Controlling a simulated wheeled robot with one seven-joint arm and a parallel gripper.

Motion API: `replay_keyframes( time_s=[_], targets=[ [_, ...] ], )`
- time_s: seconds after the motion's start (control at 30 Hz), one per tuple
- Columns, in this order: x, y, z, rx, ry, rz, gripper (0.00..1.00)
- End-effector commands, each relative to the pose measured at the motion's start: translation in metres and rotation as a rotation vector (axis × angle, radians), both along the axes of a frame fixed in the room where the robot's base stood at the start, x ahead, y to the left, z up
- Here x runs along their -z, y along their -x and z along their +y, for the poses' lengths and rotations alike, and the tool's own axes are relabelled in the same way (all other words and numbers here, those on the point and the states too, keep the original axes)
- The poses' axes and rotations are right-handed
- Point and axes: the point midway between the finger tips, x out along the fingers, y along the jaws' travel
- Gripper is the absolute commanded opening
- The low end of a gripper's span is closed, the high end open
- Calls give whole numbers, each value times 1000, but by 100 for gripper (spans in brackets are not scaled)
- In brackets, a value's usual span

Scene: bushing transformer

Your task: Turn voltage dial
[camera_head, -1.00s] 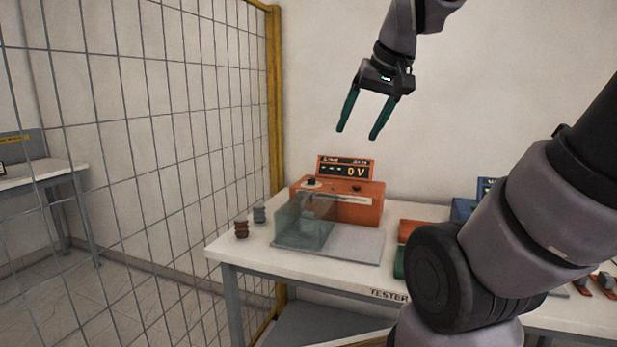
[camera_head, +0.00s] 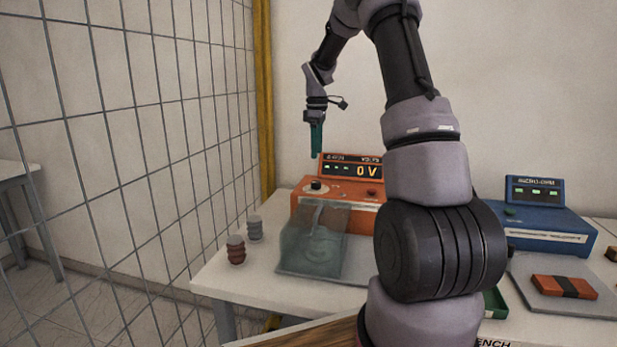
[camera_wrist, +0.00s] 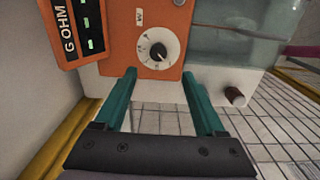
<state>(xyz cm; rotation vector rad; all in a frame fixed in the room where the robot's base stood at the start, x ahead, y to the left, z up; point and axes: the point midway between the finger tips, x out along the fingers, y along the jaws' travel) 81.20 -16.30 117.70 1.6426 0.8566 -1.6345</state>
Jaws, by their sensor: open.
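The voltage dial (camera_head: 316,186) is a dark knob on a white disc at the left of the tester's top. In the wrist view the dial (camera_wrist: 159,50) shows a black pointer knob with marks around it. My gripper (camera_head: 316,155) points down above the dial, apart from it. In the wrist view my gripper (camera_wrist: 158,75) is open and empty, its two green fingers on either side of the dial in the picture.
A clear cover (camera_head: 315,240) stands in front of the tester on a grey plate. Brown (camera_head: 236,250) and grey (camera_head: 254,228) ribbed bushings stand at the bench's left. A blue instrument (camera_head: 545,215) is at right. A wire fence (camera_head: 150,130) runs along the left.

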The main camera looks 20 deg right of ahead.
Motion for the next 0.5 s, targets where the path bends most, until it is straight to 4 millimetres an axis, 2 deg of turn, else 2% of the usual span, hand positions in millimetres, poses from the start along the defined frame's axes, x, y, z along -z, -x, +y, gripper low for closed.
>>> replay_keyframes(
  time_s=[0.23, 0.5],
  targets=[
    [25, -2, -2, -15, 0, 9, 72],
    [77, -2, -1, -14, 0, 9, 72]
  ],
)
